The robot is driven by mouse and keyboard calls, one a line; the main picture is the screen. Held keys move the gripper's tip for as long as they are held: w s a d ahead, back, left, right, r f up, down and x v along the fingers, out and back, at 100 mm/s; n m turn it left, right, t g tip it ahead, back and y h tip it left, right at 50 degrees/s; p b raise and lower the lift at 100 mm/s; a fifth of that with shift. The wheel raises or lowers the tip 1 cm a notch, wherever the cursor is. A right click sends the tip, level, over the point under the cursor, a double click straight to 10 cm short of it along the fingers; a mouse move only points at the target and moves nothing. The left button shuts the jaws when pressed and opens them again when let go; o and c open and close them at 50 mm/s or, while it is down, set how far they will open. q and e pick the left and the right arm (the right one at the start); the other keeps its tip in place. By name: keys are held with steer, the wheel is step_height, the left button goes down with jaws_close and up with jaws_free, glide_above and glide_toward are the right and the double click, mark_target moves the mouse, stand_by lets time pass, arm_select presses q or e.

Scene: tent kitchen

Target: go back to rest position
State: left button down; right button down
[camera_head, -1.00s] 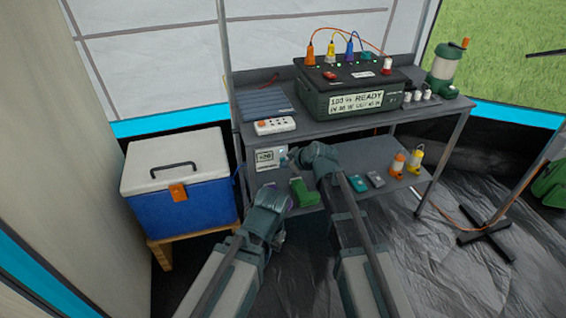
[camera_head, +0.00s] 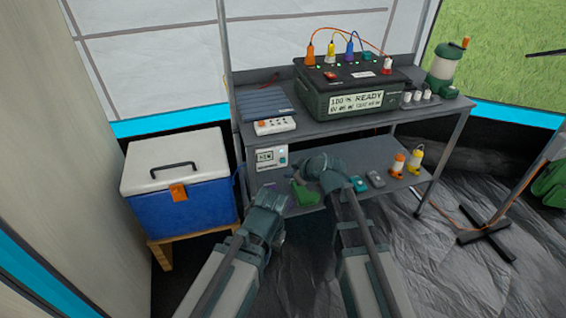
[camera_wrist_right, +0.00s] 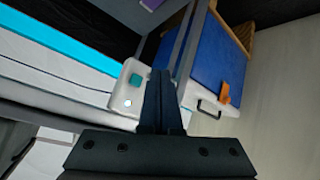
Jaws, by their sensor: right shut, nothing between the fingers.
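My right gripper (camera_wrist_right: 162,78) is shut and empty in the right wrist view, its dark fingers pressed together. In the head view my right arm's wrist is in front of the lower shelf (camera_head: 362,153), and its fingers are hard to make out. My left arm comes in beside it at lower centre; its wrist is folded in front of the shelf's left end and its fingers cannot be made out. A white box with a small display (camera_head: 267,158) stands at the shelf's left end. It also shows beyond my right fingers in the right wrist view (camera_wrist_right: 124,100).
A blue cooler with a white lid (camera_head: 185,200) stands on a wooden stand at left. The desk (camera_head: 350,125) holds a dark power station (camera_head: 350,95), a power strip (camera_head: 275,126) and a lantern (camera_head: 447,70). A green object (camera_head: 304,194) and small lanterns (camera_head: 397,166) are on the lower shelf.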

steer(key=shift+s+d, duration=0.3)
steer(key=shift+s, duration=0.55)
steer(key=s+d+f+m+g+h, duration=0.2)
steer(key=s+g, duration=0.1)
steer(key=s, duration=0.5)
steer(key=s+d+f+m+g+h+p, duration=0.1)
steer(key=s+d+f+m+g+h, duration=0.15)
steer(key=s, duration=0.55)
steer(key=s+d+f+m+g+h, duration=0.1)
steer(key=s+m+g+h, duration=0.2)
steer(key=s, duration=0.5)
step_height(320, 180, up, 29)
steer(key=p, duration=2.9)
steer(key=shift+a+f+t+y, duration=0.15)
steer(key=shift+a+t+y, duration=0.15)
steer(key=shift+t+y, duration=0.05)
